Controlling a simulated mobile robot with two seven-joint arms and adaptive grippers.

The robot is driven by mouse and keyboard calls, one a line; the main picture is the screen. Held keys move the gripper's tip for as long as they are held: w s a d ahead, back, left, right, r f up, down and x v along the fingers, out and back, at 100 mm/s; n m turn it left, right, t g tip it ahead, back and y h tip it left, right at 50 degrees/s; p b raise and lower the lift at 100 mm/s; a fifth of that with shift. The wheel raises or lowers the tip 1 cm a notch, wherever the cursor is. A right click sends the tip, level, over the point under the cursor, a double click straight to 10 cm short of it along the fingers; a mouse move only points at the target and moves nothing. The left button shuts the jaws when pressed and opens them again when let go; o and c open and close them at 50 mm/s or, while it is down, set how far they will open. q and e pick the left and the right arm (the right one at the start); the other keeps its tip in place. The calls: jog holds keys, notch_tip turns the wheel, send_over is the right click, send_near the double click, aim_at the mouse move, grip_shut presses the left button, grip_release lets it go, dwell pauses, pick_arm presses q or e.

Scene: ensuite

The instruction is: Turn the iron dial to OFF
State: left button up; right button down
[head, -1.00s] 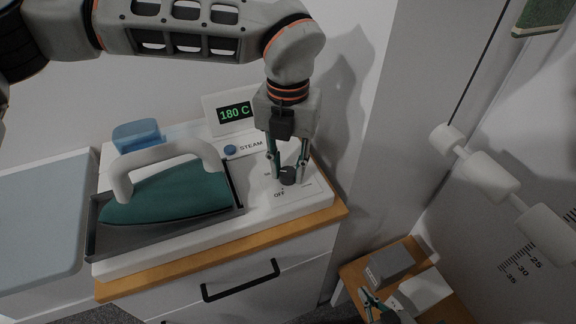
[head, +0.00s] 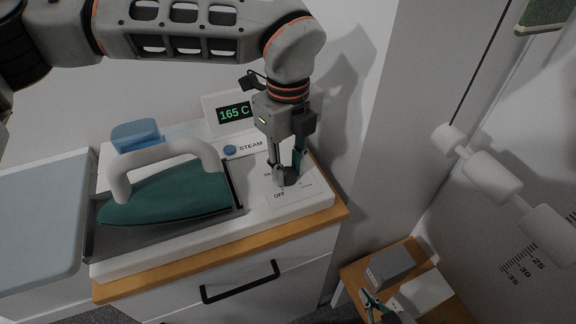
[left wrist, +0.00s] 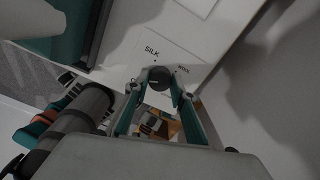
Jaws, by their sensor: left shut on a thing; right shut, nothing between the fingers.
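The iron dial (head: 291,177) is a small dark round knob at the right end of the white iron station (head: 253,217). The word OFF is printed on the panel in front of it. My left gripper (head: 288,172) points down and is shut on the dial, which is partly hidden between its fingers. In the left wrist view the dial (left wrist: 158,78) sits between the teal fingertips, with SILK and WOOL labels beyond it. The display (head: 235,113) reads 165 C.
The iron (head: 165,192), teal with a pale handle, rests on its dark tray left of the dial. A blue STEAM button (head: 230,150) is close behind the gripper. A small wooden table (head: 357,277) with boxes stands at the lower right.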

aim_at(288, 172)
pick_arm(q)
jog(key=shift+w+r+n, duration=0.1)
jog(key=shift+r+n, duration=0.1)
jog(key=shift+n, duration=2)
jog(key=o, duration=1.1)
jog(key=shift+f, duration=0.1)
notch_tip(288, 172, up, 12)
